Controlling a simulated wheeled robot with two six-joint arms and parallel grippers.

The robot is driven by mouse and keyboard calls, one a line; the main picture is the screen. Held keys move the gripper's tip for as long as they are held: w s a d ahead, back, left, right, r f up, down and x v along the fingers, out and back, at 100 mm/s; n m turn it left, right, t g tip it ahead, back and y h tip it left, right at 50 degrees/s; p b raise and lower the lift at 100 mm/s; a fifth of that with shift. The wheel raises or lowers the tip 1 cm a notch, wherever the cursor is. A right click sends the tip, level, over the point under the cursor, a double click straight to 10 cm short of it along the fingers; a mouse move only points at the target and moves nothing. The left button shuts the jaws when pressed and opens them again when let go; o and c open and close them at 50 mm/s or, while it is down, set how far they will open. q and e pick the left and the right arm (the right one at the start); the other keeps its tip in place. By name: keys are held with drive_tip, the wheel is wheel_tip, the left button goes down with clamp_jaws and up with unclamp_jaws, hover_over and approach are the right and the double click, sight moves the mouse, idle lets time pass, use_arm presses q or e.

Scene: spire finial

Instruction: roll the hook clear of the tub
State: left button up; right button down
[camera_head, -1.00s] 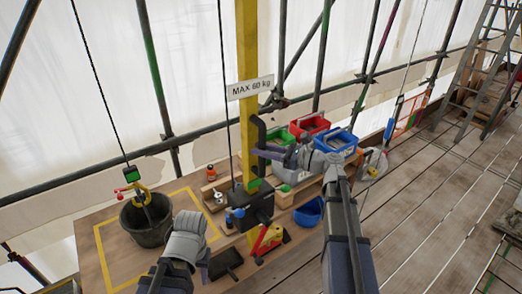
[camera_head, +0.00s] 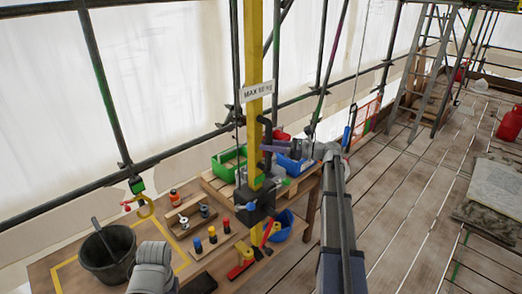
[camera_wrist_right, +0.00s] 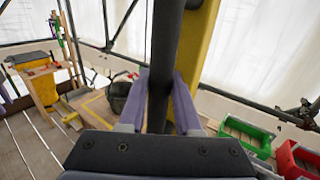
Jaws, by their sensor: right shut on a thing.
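The yellow hook (camera_head: 147,208), with a green block and a red part above it, hangs at the left in the head view. It appears above and to the right of the black tub (camera_head: 121,240); I cannot tell its height over the board. The tub's dark bail stands up. My right gripper (camera_head: 271,149) is shut on a dark upright handle bar (camera_head: 267,130) on the yellow post (camera_head: 255,60). In the right wrist view, its purple fingers (camera_wrist_right: 160,95) flank the bar (camera_wrist_right: 165,60). Only my left wrist shows, at the bottom; its fingers are out of view.
A green bin (camera_head: 228,163) and a blue bin (camera_head: 296,164) stand behind the post. Plank floor at the right is mostly clear.

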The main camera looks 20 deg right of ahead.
drive_tip(key=shift+d, duration=0.15)
drive_tip(key=c, duration=0.6)
unclamp_jaws()
drive_tip(key=v, duration=0.7)
drive_tip(key=shift+s+d, duration=0.25)
drive_tip(key=shift+d, duration=0.05)
